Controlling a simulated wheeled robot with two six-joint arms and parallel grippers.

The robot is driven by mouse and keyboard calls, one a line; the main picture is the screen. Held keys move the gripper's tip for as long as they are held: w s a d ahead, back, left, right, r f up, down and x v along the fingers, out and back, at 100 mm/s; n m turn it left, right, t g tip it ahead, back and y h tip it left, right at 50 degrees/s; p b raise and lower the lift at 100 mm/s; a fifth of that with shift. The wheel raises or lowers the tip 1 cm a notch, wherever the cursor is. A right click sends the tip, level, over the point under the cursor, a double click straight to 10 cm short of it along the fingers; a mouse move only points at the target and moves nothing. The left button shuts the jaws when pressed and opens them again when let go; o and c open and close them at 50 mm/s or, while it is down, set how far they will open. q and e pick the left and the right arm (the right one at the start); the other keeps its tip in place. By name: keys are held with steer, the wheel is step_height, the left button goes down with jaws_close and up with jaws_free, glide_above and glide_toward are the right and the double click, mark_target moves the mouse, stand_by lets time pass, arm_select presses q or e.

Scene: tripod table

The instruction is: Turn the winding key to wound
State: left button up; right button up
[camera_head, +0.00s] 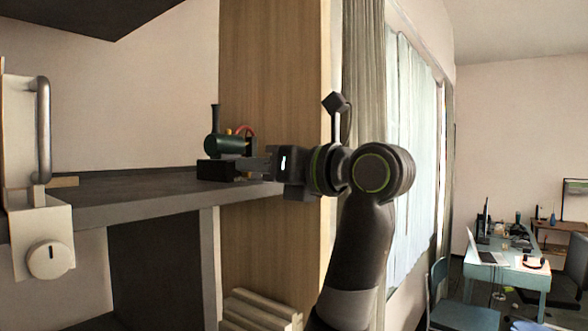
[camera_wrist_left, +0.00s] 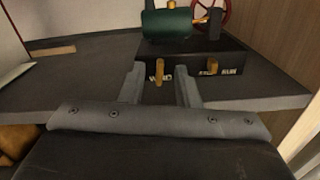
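A small model engine with a green boiler (camera_head: 228,146) and a dark base (camera_head: 212,172) stands near the right end of a grey shelf. The wrist view shows its boiler (camera_wrist_left: 167,24), its red wheel (camera_wrist_left: 225,12) and the base front. A brass key (camera_wrist_left: 160,70) sticks out of the base beside partly hidden white lettering. A second brass knob (camera_wrist_left: 212,67) stands to its right, above another small label. My left gripper (camera_wrist_left: 161,84) is open, with a finger on each side of the brass key and gaps showing. The left gripper (camera_head: 270,164) reaches the base from the right in the head view.
The grey shelf (camera_head: 135,198) has bare room left of the engine. A wooden panel (camera_head: 270,70) rises behind. A white box with a round dial (camera_head: 50,259) hangs at the shelf's left. A desk (camera_head: 510,272) and chairs stand far off at right.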

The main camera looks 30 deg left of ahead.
arm_select(q)
steer(key=s+d+b, duration=0.1)
steer(key=d+b, duration=0.4)
steer(key=d, duration=1.2)
steer(key=shift+s, duration=0.25)
